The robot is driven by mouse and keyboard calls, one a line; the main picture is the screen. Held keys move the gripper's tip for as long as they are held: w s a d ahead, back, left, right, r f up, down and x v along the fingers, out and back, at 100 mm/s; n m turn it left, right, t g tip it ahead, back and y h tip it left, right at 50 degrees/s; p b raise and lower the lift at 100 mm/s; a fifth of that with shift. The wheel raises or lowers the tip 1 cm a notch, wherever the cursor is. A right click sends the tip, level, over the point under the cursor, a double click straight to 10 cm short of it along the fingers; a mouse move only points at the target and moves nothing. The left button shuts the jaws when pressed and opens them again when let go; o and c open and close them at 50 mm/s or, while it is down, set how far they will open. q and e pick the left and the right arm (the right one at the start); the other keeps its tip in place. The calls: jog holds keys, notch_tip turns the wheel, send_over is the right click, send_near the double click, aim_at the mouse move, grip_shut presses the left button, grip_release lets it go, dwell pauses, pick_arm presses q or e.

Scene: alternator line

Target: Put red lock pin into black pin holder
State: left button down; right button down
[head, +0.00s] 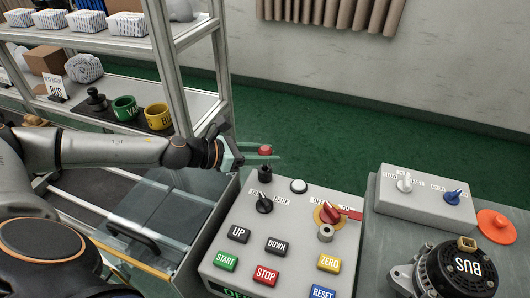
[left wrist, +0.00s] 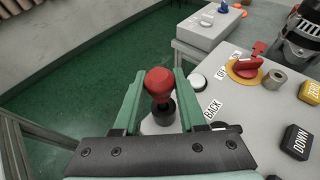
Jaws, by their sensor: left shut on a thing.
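The red lock pin (head: 265,150) is between the green fingers of my left gripper (head: 262,154), with its round red head up. It also shows in the left wrist view (left wrist: 159,80), upright between the fingertips (left wrist: 160,88). The black pin holder (head: 265,174) stands at the far left corner of the grey control box. In the left wrist view the holder (left wrist: 163,113) shows just under and behind the pin. The pin is over the holder; I cannot tell whether its lower end is inside. My right gripper is out of view.
The control box (head: 290,209) carries a black selector knob, several coloured buttons and a red switch with a red handle (head: 333,213). A smaller grey switch box (head: 428,205) and a BUS alternator (head: 458,270) are at the right. A metal shelf (head: 170,70) stands at the left.

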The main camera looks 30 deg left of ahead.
pick_arm(q)
jog(key=shift+f+b, duration=1)
jog(key=shift+f, duration=0.3)
jog(key=shift+c, duration=2)
grip_release()
jog(key=shift+f, duration=0.1)
